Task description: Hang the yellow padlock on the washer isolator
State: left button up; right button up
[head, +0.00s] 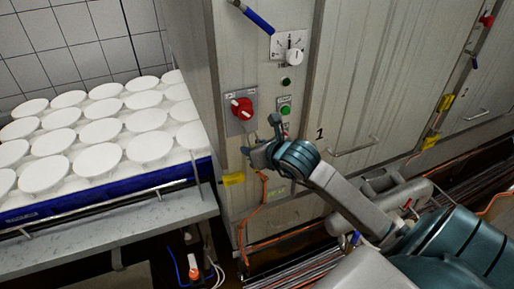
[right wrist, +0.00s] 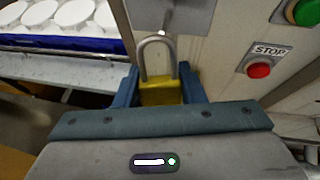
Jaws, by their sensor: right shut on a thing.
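The washer isolator (head: 242,108) is a red rotary switch on a grey plate on the pale washer panel. My right gripper (head: 260,140) is just below and right of it in the head view. In the right wrist view, the gripper (right wrist: 160,88) is shut on the yellow padlock (right wrist: 160,93), with its grey shackle (right wrist: 145,58) pointing up. The shackle's top is close to the lower edge of a grey plate (right wrist: 175,12); I cannot tell if they touch. The padlock is hidden in the head view. My left gripper is not in view.
A green button (head: 285,110) sits right of the isolator, and a red STOP button (right wrist: 260,70) shows in the wrist view. An orange cable (head: 254,215) hangs below.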

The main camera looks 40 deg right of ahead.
jog(key=shift+w+p, duration=0.3)
jog(key=shift+w, duration=0.25)
jog(key=shift+w+d+p, duration=0.2)
jog(key=shift+w+p, duration=0.35)
jog(key=shift+w, duration=0.05)
jog(key=shift+w+d+p, duration=0.2)
jog(key=shift+w+p, duration=0.35)
jog(key=shift+w, duration=0.05)
jog(key=shift+w+f+b, duration=0.2)
jog(key=shift+f+b, duration=0.25)
jog(key=shift+b, duration=0.1)
jog(key=shift+w+d+f+b, duration=0.15)
jog(key=shift+w+f+b, duration=0.3)
jog(key=shift+b, duration=0.35)
jog(key=shift+r, duration=0.1)
jog(key=o, duration=1.1)
jog(key=shift+c, duration=0.2)
jog(key=shift+s, duration=0.2)
